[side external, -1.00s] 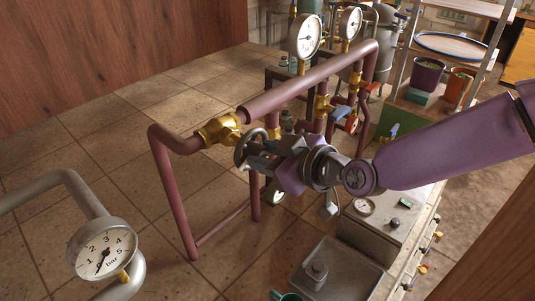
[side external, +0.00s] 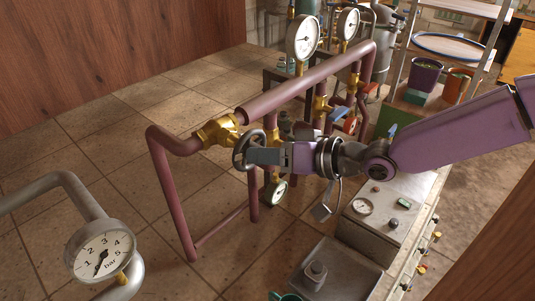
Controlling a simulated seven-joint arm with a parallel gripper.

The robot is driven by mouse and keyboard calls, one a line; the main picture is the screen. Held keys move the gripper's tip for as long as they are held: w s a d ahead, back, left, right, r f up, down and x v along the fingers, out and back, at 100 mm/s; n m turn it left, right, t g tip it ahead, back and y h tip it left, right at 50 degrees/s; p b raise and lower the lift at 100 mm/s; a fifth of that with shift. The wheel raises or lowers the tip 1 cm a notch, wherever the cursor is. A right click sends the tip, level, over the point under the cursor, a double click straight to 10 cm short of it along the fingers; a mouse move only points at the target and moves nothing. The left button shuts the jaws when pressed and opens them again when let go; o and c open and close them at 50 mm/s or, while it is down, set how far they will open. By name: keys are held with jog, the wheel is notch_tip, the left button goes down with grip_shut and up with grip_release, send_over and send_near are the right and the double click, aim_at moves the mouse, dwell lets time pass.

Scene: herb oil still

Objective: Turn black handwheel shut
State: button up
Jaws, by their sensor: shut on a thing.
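The black handwheel (side external: 243,148) sits at the front of a brass valve (side external: 221,130) on the dark red pipe. My gripper (side external: 254,156) reaches it from the right, its grey fingers at the wheel's right side. The gripper is shut on the handwheel's rim. The fingers hide part of the rim, and the contact itself is small in the picture. How far the valve is turned cannot be read here.
Dark red pipework (side external: 300,82) runs behind my gripper, with gauges (side external: 303,38) above it. A small gauge (side external: 278,191) hangs below my gripper. A control box (side external: 385,222) and a grey tray (side external: 338,275) stand below right. A grey pipe gauge (side external: 100,252) is at front left.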

jog(key=m+y, duration=0.2)
jog(key=m, duration=0.2)
jog(key=m+y, duration=0.1)
jog(key=m, duration=0.3)
jog(key=f+m+y, duration=0.1)
jog(key=m+y, duration=0.1)
jog(key=m, duration=0.2)
jog(key=shift+w+d+m+y, duration=0.15)
jog(key=shift+w+m+y, duration=0.05)
jog(key=shift+m+y, duration=0.1)
dwell(0.6)
jog(key=o, duration=1)
jog(key=shift+o, duration=0.2)
jog(key=v, duration=1.7)
jog(key=shift+d, duration=0.25)
